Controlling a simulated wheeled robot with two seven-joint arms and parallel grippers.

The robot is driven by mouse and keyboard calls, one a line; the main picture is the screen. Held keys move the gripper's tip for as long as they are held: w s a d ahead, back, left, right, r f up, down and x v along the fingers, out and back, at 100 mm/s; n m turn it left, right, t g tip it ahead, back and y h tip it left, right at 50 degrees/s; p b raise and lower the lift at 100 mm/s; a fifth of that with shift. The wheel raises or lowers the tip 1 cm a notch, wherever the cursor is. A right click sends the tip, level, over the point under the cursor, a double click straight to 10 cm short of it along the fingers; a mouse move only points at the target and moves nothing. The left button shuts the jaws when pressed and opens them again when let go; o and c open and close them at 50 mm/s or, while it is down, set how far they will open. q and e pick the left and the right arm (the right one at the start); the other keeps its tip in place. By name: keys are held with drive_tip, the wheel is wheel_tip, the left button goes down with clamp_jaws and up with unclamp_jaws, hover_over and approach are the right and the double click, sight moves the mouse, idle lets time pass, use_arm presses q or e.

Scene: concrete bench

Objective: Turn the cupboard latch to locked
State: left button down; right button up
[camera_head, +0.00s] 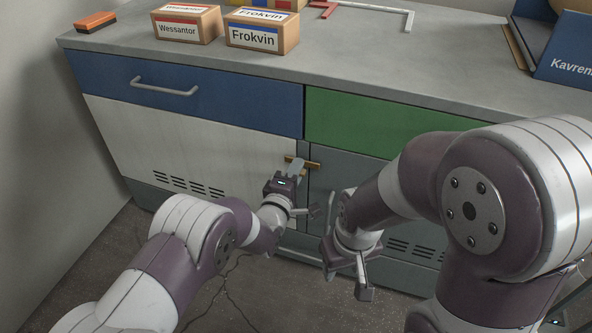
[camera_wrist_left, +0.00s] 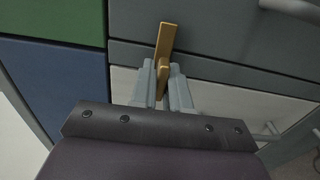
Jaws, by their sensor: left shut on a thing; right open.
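The brass cupboard latch (camera_head: 314,165) lies roughly level across the seam between the white door (camera_head: 200,146) and the grey door (camera_head: 350,192). My left gripper (camera_head: 295,168) is at the latch, with its fingers partly covering it. In the left wrist view, the latch plate (camera_wrist_left: 167,38) runs across the seam, and the left gripper (camera_wrist_left: 163,78) is shut on the latch's raised brass handle between its two grey fingers. My right gripper (camera_head: 347,282) is open and empty, low in front of the grey door and away from the latch.
A blue drawer (camera_head: 225,100) and a green drawer (camera_head: 350,121) are above the doors. The benchtop (camera_head: 330,62) holds an orange-and-black brush (camera_head: 95,21), a Wessantor box (camera_head: 185,26), a Frokvin box (camera_head: 262,32) and blue binders (camera_head: 565,50). Cables (camera_head: 225,290) lie on the floor.

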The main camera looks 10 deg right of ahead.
use_arm(q)
drive_tip(key=c, duration=1.2)
unclamp_jaws()
drive_tip(key=shift+r, duration=0.1)
drive_tip(key=shift+s+a, duration=0.1)
drive_tip(key=shift+s, duration=0.05)
drive_tip(key=p+v, duration=0.5)
drive_tip(key=v, duration=0.7)
drive_tip(key=shift+a, duration=0.1)
